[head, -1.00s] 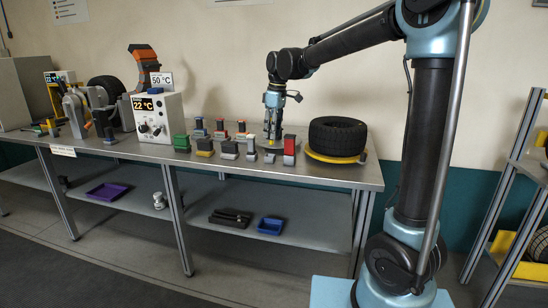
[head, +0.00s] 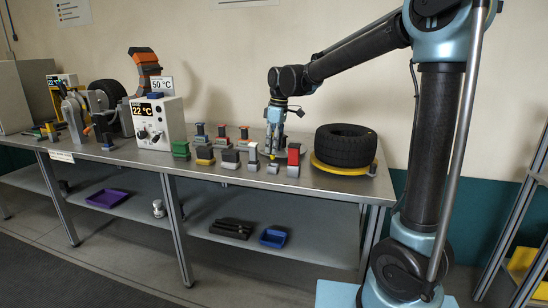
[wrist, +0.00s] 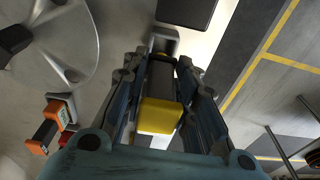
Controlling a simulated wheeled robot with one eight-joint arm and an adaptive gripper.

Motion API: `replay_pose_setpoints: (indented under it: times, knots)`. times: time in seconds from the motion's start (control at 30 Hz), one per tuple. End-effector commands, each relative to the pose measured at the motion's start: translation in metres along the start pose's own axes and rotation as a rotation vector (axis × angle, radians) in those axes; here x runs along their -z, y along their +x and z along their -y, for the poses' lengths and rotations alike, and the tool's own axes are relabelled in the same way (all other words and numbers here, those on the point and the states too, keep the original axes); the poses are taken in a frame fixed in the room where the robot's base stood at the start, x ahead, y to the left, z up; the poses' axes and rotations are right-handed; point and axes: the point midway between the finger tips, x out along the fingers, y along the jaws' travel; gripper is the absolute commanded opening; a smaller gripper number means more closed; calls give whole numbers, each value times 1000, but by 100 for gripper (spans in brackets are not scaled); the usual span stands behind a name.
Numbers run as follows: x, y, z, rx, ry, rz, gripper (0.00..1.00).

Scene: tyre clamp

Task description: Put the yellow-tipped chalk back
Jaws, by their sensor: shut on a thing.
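My gripper (head: 273,154) is low over the right half of the steel bench, left of the red-topped block. In the wrist view my gripper (wrist: 160,95) is shut on the yellow-tipped chalk, a dark bar with a yellow end (wrist: 158,116) between the fingers. Beyond the fingertips a pale grey piece with a little yellow (wrist: 164,40) shows. I cannot tell whether the chalk touches it. In the head view the chalk is too small and covered to make out.
Several small blocks stand left of my gripper, among them a green one (head: 181,150). A red-topped block (head: 293,155) stands close on the right, then a tyre (head: 345,145) on a yellow-rimmed disc. An orange-ended block (wrist: 46,132) shows at left in the wrist view.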

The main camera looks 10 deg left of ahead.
Motion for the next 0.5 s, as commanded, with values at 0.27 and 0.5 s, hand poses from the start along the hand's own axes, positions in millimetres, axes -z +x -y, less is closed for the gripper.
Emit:
replay_pose_setpoints:
  times: [0.27,0.5]
  knots:
    - [-4,32,0,0,0,0,6]
    - [-5,40,0,0,0,0,6]
